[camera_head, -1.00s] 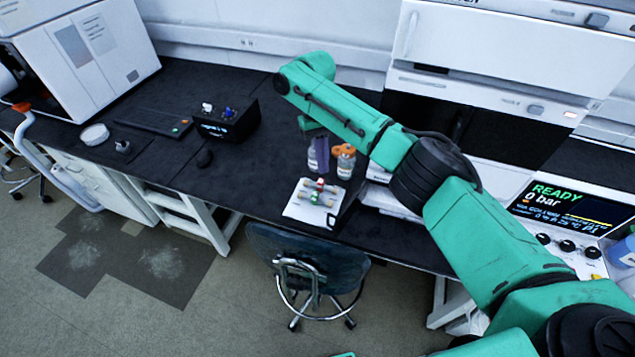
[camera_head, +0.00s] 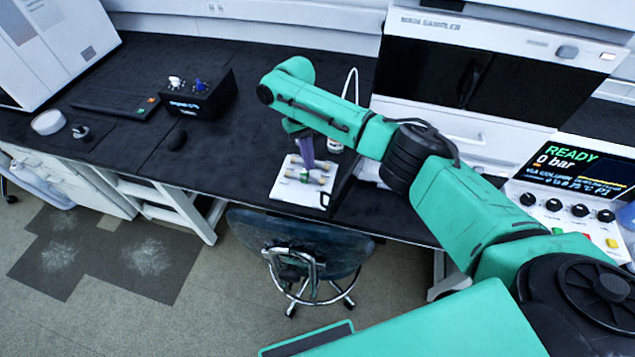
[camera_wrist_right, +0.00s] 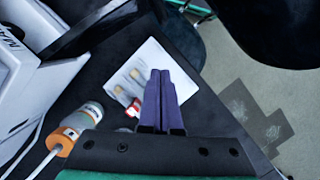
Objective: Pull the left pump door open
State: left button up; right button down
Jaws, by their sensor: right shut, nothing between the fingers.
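My right gripper (camera_head: 307,158) has purple fingers and reaches down over the white tray (camera_head: 281,190) on the black bench. In the right wrist view the fingers (camera_wrist_right: 160,75) are together with nothing between them, and the tray (camera_wrist_right: 152,52) shows beyond them. The instrument stack (camera_head: 520,40) stands to the right of the gripper, with a dark front (camera_head: 470,75) under its "MAIN SAMPLER" label. My right arm covers part of its lower section. I cannot tell which panel is the left pump door. My left gripper is not in view.
An orange-capped bottle (camera_wrist_right: 68,135) stands close to the gripper. A chair (camera_head: 290,240) is in front of the bench. The "READY 0 bar" unit (camera_head: 570,190) is at the right. A black box (camera_head: 195,95) and keyboard (camera_head: 120,103) lie left; the bench between is mostly clear.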

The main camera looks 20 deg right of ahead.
jog(key=s+f+p, duration=0.4)
jog(key=s+f, duration=0.1)
jog(key=shift+s+d+p, duration=0.2)
jog(key=shift+d+p, duration=0.15)
jog(key=shift+d, duration=0.05)
jog(key=shift+w, duration=0.1)
